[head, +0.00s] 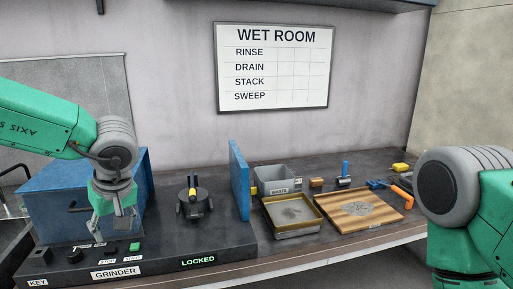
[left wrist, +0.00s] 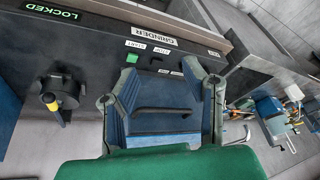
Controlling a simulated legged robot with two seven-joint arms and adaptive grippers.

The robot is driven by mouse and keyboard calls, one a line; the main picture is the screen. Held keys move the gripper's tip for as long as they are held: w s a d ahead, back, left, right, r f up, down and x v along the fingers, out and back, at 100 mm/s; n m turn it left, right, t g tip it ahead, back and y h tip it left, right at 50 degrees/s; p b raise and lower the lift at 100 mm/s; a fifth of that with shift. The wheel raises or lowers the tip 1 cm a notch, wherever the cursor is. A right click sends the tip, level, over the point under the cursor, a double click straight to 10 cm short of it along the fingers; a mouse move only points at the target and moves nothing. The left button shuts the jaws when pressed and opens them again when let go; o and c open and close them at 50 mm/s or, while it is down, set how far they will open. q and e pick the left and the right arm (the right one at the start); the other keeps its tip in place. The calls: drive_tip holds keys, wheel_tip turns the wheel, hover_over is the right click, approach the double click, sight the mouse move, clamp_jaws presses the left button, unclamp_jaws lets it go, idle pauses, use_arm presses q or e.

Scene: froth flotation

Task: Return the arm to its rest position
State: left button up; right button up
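My left arm comes in from the left in the head view. My left gripper (head: 112,222) hangs fingers-down in front of the blue grinder housing (head: 60,200), above the grinder's black base (head: 160,260). In the left wrist view its two fingers (left wrist: 162,100) are spread wide, with the blue housing and its dark handle (left wrist: 165,108) showing between them. I see nothing gripped; whether a finger touches the housing I cannot tell. Part of my right arm (head: 450,190) stands at the right edge of the head view; its gripper is out of the picture.
A black fixture with a yellow-topped handle (head: 193,192) stands on the base, beside an upright blue panel (head: 239,180). A lit LOCKED sign (head: 198,260) is on the front. Further right are a grey bin (head: 278,175), a yellow-rimmed tray (head: 268,218) and a wooden board (head: 330,222).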

use_arm(q)
drive_tip(key=s+f+m+t+b, duration=0.2)
drive_tip(key=s+f+m+b, duration=0.15)
drive_tip(key=f, duration=1.15)
drive_tip(key=s+f+m+t+b, duration=0.2)
drive_tip(key=s+f+b, duration=0.15)
drive_tip(key=f, duration=1.15)
drive_tip(key=s+f+m+g+h+b, duration=0.1)
drive_tip(key=s+f+b, duration=0.1)
drive_tip(key=s+f, duration=0.3)
drive_tip(key=s+d+f+m+g+h+b, duration=0.1)
drive_tip(key=s+f, duration=0.4)
drive_tip(key=s, duration=0.6)
drive_tip(key=s+f+m+g+h+b, duration=0.1)
drive_tip(key=s+f+m+g+b, duration=0.1)
drive_tip(key=s+f, duration=0.3)
drive_tip(key=s+m+g, duration=0.1)
drive_tip(key=s, duration=0.2)
drive_tip(key=shift+d+h+b, duration=0.3)
drive_tip(key=shift+h+b, duration=0.1)
drive_tip(key=shift+w, duration=0.15)
